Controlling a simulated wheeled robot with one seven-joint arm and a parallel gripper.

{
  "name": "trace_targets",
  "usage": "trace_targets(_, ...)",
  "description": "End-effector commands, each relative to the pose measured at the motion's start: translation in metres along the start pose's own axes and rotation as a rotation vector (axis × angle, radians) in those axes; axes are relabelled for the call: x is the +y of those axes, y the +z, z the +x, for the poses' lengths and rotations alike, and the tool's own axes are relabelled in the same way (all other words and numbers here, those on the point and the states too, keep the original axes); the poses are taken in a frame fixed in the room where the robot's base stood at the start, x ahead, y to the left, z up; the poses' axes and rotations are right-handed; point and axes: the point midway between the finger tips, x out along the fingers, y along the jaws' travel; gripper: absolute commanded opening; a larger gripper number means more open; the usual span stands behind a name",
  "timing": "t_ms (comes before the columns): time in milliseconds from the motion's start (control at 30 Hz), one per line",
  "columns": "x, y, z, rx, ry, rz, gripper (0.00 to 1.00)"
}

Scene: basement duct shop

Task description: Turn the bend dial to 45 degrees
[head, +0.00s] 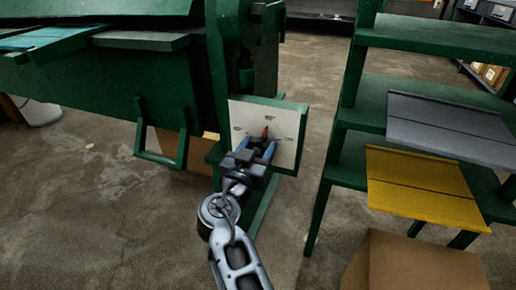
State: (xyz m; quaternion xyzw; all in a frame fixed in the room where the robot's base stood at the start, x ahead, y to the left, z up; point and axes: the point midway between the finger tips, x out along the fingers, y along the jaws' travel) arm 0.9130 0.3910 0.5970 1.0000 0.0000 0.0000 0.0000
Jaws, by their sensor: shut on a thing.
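The bend dial's white face (289,150) is on the side of the green bending machine (177,75). Small dark marks show around the face, too small to read for certain. An orange-red pointer (265,132) shows at the dial's middle and points nearly straight up. My gripper (260,150) is in front of the dial, with its blue-tipped fingers shut on the dial's knob. The knob itself is mostly hidden behind the fingers.
A green shelf rack (350,110) stands close on the right, holding a grey sheet (450,126) and a yellow sheet (420,185). A cardboard box (415,265) sits at the lower right. The concrete floor (90,210) at the left is clear.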

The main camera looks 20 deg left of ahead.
Motion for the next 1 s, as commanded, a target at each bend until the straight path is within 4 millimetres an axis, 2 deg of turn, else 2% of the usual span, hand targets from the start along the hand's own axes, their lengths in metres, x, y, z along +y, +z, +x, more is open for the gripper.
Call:
trace_targets(267,0.0001,0.0005,-0.0001,0.000,0.000,-0.021,0.24)
trace_targets(467,0.0008,0.0010,0.0001,0.000,0.000,-0.106,0.24)
trace_targets(1000,0.0014,-0.0005,-0.0001,0.000,-0.001,-0.585,0.24)
